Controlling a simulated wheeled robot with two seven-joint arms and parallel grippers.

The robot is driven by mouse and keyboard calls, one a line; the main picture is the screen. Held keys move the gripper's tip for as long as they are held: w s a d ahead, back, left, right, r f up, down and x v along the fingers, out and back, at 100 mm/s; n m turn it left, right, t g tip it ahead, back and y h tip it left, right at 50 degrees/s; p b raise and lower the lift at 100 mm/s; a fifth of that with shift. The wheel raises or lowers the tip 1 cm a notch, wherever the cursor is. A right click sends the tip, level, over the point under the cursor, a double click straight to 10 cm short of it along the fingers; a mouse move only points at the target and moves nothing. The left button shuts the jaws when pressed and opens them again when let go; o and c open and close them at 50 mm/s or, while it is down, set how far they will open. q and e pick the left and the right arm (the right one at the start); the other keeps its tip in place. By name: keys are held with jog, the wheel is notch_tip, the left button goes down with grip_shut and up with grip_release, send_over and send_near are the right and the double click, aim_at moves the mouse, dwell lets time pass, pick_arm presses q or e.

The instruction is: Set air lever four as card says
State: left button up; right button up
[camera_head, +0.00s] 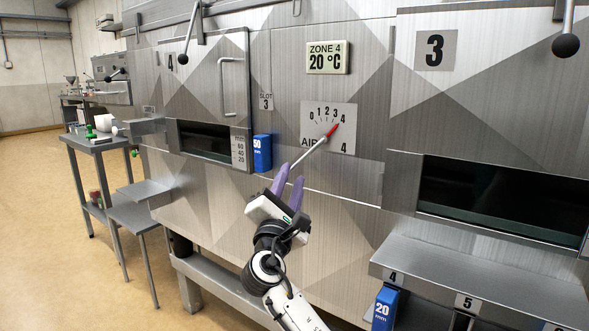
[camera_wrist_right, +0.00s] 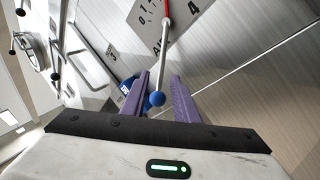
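The air lever (camera_head: 309,155) is a thin silver rod with a red pointer end on the AIR 4 scale plate (camera_head: 348,146). The red end points up and right, toward the 4 mark. The rod's lower end carries a blue ball knob (camera_wrist_right: 157,99), seen in the right wrist view. My right gripper (camera_head: 291,173) has two purple fingers, apart, one on each side of the knob. I cannot tell whether either finger touches it. The fingers hide the knob in the head view. My left gripper is not in view. I cannot make out an instruction card.
A ZONE 4 display (camera_head: 327,58) reads 20 °C above the plate. A blue 50 mm block (camera_head: 262,153) sits left of the lever. Door 4 (camera_head: 215,75) is at left. A shelf (camera_head: 480,270) juts out at right, with a blue 20 mm block (camera_head: 384,308) below.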

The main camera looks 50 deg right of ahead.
jog(key=shift+v, duration=2.15)
